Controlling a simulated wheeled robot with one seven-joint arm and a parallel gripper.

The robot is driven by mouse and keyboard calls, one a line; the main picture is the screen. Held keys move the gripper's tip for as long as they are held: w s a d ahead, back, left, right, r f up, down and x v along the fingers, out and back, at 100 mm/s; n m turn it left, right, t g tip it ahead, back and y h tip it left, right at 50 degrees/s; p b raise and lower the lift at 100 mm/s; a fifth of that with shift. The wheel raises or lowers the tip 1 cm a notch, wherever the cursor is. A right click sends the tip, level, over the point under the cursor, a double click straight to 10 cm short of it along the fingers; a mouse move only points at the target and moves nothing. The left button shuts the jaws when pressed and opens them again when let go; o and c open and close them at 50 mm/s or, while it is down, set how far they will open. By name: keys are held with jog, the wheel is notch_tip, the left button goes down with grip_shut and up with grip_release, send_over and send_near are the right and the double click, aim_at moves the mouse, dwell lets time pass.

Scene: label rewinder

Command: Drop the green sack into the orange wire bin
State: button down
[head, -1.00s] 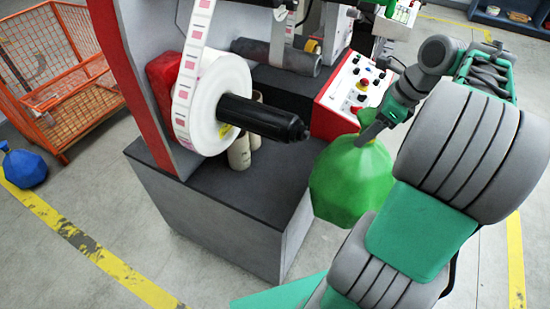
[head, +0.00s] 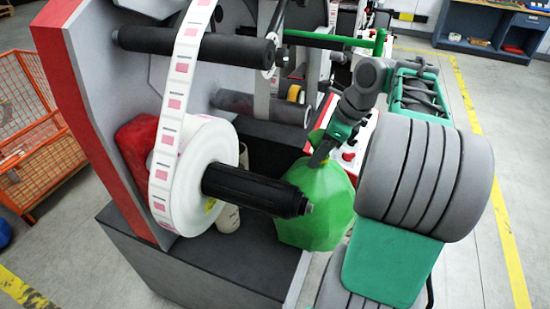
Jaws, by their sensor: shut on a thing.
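The green sack (head: 325,207) hangs from my gripper (head: 320,153), which is shut on its gathered neck. The sack is beside the right end of the machine's black spindle, whose tip overlaps it in the picture. I cannot tell whether they touch. The orange wire bin (head: 38,140) stands on the floor at the far left, behind the machine. Its left part is cut off by the frame and its right part is hidden by the machine's red-edged panel.
The label rewinder's grey base (head: 190,270) and white label roll (head: 195,185) stand between the sack and the bin. A blue sack (head: 4,233) shows at the left edge. Free floor lies right, around a yellow line (head: 500,220). A blue bench (head: 490,32) is at the back.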

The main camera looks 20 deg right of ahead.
jog(key=w+a+f+b, duration=0.2)
jog(key=w+a+f, duration=0.1)
jog(key=w+a, duration=0.5)
jog(key=shift+w+a+f, duration=0.15)
jog(key=shift+w+a, duration=0.15)
jog(key=shift+c, duration=2)
grip_release()
jog(key=shift+f, duration=0.1)
